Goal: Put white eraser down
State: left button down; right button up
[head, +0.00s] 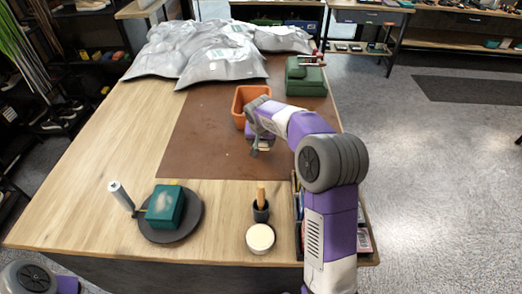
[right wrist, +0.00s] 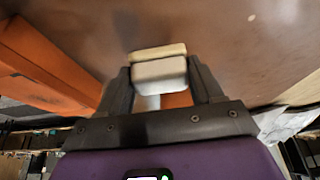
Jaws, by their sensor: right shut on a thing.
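The white eraser (right wrist: 160,72) is a small white block with a tan layer along one face. It shows in the right wrist view between the two dark fingers of my right gripper (right wrist: 162,82), which is shut on it. In the head view my right gripper (head: 255,146) is over the brown mat (head: 200,135), just in front of the orange bin (head: 240,98). The eraser is too small and covered to make out there. I cannot tell whether it touches the mat. My left gripper is out of view; only part of my left arm shows at the bottom left.
The orange bin also fills the left of the right wrist view (right wrist: 45,65). A green vise-like tool (head: 305,78) and grey bags (head: 215,55) stand at the back. A round dark stand (head: 190,222) with a green block, a brush cup (head: 261,212) and a white-topped jar (head: 260,238) are in front.

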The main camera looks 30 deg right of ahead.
aim_at(261, 146)
notch_tip(261, 146, down, 4)
jog(key=shift+r+b, duration=0.1)
jog(key=shift+b, duration=0.25)
jog(key=shift+f, duration=0.2)
jog(key=o, duration=0.9)
jog(key=shift+o, duration=0.2)
